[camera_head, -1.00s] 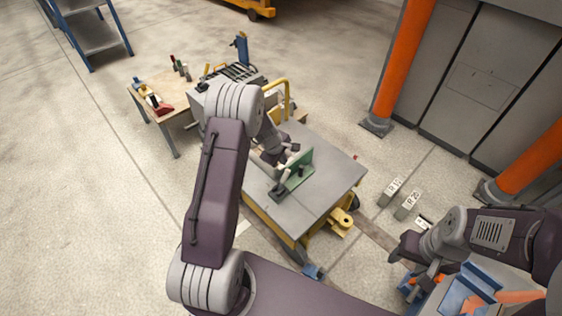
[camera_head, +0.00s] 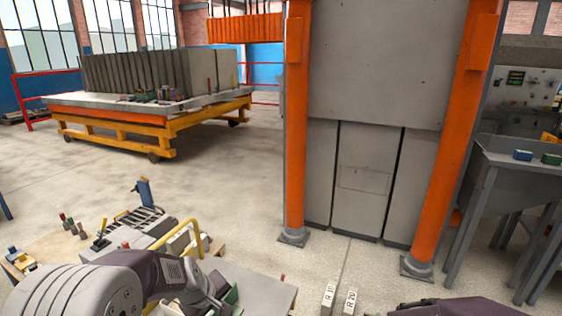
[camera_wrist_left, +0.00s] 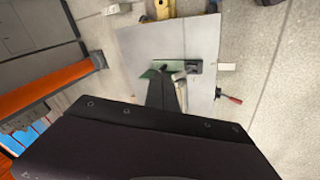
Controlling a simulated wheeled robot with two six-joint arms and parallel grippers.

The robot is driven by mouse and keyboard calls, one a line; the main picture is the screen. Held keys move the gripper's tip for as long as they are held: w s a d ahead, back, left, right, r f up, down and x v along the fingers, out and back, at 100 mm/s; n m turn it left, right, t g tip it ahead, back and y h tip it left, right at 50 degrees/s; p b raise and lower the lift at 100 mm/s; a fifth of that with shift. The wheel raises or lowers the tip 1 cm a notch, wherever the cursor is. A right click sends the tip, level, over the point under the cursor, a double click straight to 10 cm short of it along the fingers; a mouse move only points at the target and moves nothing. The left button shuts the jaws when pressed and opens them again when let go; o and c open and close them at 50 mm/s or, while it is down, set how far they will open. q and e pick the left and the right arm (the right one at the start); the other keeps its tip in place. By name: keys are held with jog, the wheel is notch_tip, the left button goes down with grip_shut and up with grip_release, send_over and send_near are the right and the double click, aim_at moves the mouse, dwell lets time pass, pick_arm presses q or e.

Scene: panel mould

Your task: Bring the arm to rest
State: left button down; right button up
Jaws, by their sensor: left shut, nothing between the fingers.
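My left arm comes in from the lower left in the head view. Its gripper (camera_head: 214,294) is a small dark shape at the bottom, over the grey-topped cart (camera_head: 268,296), and its fingers are hard to make out there. In the left wrist view the dark gripper (camera_wrist_left: 163,92) points toward the cart top (camera_wrist_left: 205,40) and is shut and empty. A green angled part (camera_wrist_left: 181,68) lies on the cart top beyond the fingers; I cannot tell the gap between them. A strip of my right arm shows at the lower right of the head view, its gripper out of sight.
A wooden table (camera_head: 52,262) with small tools stands left of the cart. Orange posts (camera_head: 294,130) flank a grey cabinet (camera_head: 362,180). A yellow trolley (camera_head: 175,133) stands behind. Open floor lies between.

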pick_arm(q)
jog(key=s+a+f+m+g+y, duration=0.15)
jog(key=s+m, duration=0.25)
jog(key=s, duration=0.5)
jog(key=s+f+m+g, duration=0.2)
jog(key=s+m, duration=0.3)
jog(key=s, duration=0.4)
notch_tip(320, 180, up, 20)
jog(key=p, duration=2)
jog(key=shift+w, duration=0.45)
